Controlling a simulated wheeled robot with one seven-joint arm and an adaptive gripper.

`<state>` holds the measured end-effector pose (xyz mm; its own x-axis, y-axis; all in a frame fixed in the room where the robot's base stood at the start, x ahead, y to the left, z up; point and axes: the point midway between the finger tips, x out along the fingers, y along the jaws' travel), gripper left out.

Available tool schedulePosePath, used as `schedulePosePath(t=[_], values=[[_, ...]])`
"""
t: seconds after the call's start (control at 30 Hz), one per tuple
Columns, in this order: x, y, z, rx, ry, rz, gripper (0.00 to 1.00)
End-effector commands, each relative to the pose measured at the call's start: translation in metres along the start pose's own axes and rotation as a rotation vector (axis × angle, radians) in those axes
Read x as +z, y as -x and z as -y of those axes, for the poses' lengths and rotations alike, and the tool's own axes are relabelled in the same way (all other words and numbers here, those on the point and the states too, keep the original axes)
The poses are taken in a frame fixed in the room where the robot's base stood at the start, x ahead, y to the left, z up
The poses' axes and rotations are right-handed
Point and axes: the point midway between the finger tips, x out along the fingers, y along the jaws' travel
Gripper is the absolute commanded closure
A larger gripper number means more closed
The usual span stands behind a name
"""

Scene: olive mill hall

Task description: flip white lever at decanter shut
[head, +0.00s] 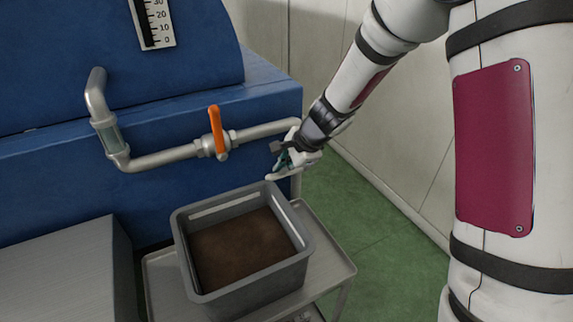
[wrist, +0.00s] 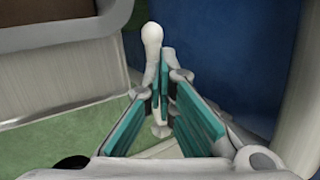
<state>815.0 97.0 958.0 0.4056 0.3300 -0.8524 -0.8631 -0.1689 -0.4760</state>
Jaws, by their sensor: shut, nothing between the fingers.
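The white lever (wrist: 152,36) shows in the wrist view as a pale bar with a rounded end, reaching past my fingertips. Its lower part is hidden behind the fingers. In the head view a pale end of it (head: 271,178) sticks out to the left just under my gripper (head: 281,164). My gripper, with teal finger pads, also shows in the wrist view (wrist: 163,82); its fingertips are together and empty, right beside the lever. I cannot tell whether they touch it. The decanter (head: 60,180) is the large blue machine behind.
An orange lever (head: 217,130) stands upright on the grey pipe (head: 165,158), left of my gripper. A grey crate (head: 250,292) with brown contents stands on a metal cart (head: 328,262) below. A pale wall (head: 410,140) is at the right; green floor (head: 375,225) is open there.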

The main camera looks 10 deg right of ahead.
Motion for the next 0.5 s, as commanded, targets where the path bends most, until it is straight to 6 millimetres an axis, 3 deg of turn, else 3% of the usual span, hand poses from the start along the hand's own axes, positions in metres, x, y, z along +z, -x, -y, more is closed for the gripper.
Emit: schedulePosePath(t=[0.5], values=[[0.0032,-0.0066,-0.0053,0.006,-0.001,0.006,1.00]])
